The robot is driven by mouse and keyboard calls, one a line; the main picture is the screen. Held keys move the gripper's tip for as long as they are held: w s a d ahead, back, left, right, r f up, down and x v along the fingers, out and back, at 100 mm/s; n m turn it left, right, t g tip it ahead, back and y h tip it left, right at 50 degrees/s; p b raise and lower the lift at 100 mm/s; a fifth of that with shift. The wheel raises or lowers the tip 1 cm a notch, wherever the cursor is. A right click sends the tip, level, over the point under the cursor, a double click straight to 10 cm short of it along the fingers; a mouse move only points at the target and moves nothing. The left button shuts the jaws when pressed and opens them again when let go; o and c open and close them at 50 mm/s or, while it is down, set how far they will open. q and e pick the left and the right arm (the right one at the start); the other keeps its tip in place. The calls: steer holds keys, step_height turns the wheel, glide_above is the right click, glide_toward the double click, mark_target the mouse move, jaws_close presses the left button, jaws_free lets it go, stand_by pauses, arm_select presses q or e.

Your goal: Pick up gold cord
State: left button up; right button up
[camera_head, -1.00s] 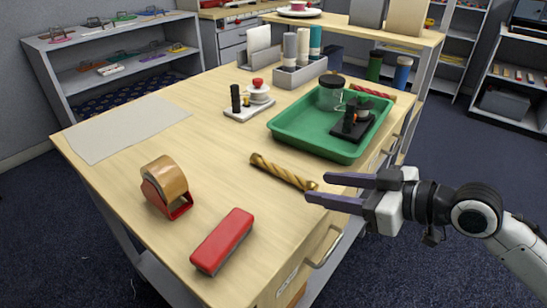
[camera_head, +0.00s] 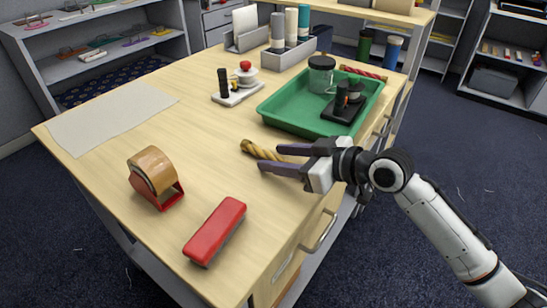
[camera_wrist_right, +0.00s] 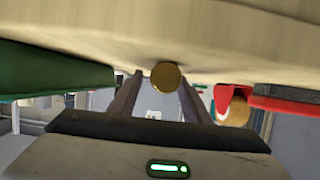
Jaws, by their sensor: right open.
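The gold cord (camera_head: 252,148) is a twisted gold rod lying on the table in front of the green tray. My right gripper (camera_head: 268,157) is open, with its two dark fingers reaching along either side of the cord and covering part of it in the head view. In the right wrist view the cord's round end (camera_wrist_right: 166,75) shows between the fingers (camera_wrist_right: 160,88), with gaps beside it. I cannot tell whether either finger touches it. My left gripper is not in view.
The green tray (camera_head: 277,118) holds a jar and a black stand close behind the cord. The table (camera_head: 190,130) is clear left of the cord. A drawer handle (camera_head: 320,235) sticks out below the edge.

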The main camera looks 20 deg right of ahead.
steer(key=shift+w+a, duration=0.1)
jaws_close()
